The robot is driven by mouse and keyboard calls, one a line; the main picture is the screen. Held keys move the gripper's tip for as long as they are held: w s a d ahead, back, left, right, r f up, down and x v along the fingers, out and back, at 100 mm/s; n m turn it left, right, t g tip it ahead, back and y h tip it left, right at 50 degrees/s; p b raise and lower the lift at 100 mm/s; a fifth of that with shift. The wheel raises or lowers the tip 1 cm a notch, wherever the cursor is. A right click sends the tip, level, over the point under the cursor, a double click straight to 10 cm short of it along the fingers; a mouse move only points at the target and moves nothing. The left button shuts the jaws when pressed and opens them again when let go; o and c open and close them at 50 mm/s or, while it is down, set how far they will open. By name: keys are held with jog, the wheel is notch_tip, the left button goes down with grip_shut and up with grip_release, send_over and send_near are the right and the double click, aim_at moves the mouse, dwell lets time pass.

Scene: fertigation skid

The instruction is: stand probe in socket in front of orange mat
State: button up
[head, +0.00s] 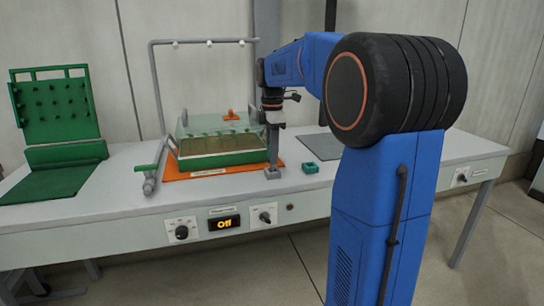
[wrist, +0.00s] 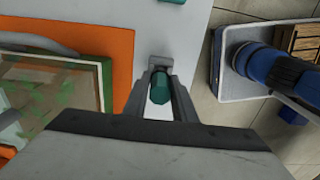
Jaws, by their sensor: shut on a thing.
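My gripper (head: 272,170) points straight down at the right front corner of the orange mat (head: 181,174), its fingertips low over the grey bench. In the wrist view, my gripper (wrist: 160,67) is shut on a dark green, rod-like piece (wrist: 160,88), which I take to be the probe. Its lower end is hidden, so I cannot tell whether it touches anything below. The orange mat (wrist: 122,55) lies to the left there. A small teal block (head: 310,168), perhaps a socket, stands on the bench right of the gripper, apart from it. Its edge shows in the wrist view (wrist: 172,1).
A glass-lidded tray (head: 225,150) stands on the mat close left of my gripper. A grey pipe frame (head: 155,100) rises behind. A green peg board (head: 55,110) stands far left. Knobs and a display (head: 225,223) line the bench front. A dark grey mat (head: 320,146) lies behind the teal block.

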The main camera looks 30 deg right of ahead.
jog(key=shift+f, duration=0.5)
jog(key=shift+f, duration=0.1)
jog(key=o, duration=1)
jog(key=shift+o, duration=0.2)
notch_tip(320, 180, up, 12)
jog(key=shift+r, duration=0.1)
jog(key=s+a+f+m+t, duration=0.1)
jog(key=s+a+f+m, duration=0.4)
jog(key=s+f, duration=0.3)
jog(key=s+a+f+m+t, duration=0.2)
jog(key=s+a+f+m, duration=0.3)
jog(key=s+f, duration=0.3)
jog(key=s+a+f+m+t, duration=0.1)
jog(key=s+a+f+m, duration=0.3)
jog(key=s+f, duration=0.4)
jog(key=s+a, duration=0.1)
jog(key=s, duration=0.5)
jog(key=shift+a+m+t, duration=0.4)
